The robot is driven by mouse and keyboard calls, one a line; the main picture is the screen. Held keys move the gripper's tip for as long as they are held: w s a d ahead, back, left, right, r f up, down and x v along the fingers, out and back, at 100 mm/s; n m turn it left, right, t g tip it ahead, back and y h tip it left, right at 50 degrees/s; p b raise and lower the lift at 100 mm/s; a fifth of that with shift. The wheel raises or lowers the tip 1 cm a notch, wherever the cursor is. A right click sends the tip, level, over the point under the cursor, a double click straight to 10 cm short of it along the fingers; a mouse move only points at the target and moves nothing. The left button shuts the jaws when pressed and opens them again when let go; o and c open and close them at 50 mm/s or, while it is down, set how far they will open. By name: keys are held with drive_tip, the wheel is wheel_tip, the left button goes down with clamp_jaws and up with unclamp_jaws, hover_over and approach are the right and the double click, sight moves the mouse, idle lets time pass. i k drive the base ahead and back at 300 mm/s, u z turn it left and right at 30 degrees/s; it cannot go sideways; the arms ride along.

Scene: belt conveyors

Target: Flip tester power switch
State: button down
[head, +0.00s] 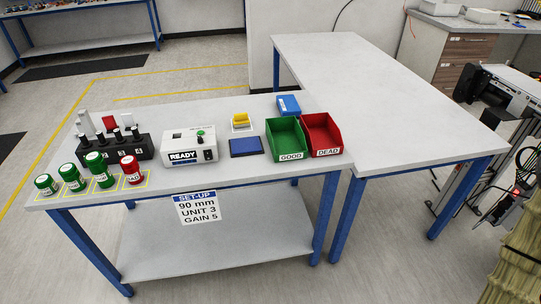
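The tester is a white box (188,157) on the near bench, left of centre, with a dark READY label on its front. A green knob or lamp (200,132) stands on its top right. A small dark spot (208,154) shows on its front right; I cannot tell whether this is the power switch or which position a switch is in. My gripper is not in view.
Green jars (47,184) and a red jar (132,169) stand along the front left edge, before a black rack (140,155). A blue pad (246,146), green GOOD bin (287,139) and red DEAD bin (322,134) are right of the tester. The right table (390,90) is clear.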

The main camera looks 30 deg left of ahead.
sight(207, 154)
drive_tip(key=z, duration=0.4)
drive_tip(key=k, duration=1.35)
drive_tip(key=u, duration=1.75)
drive_tip(key=i, duration=0.5)
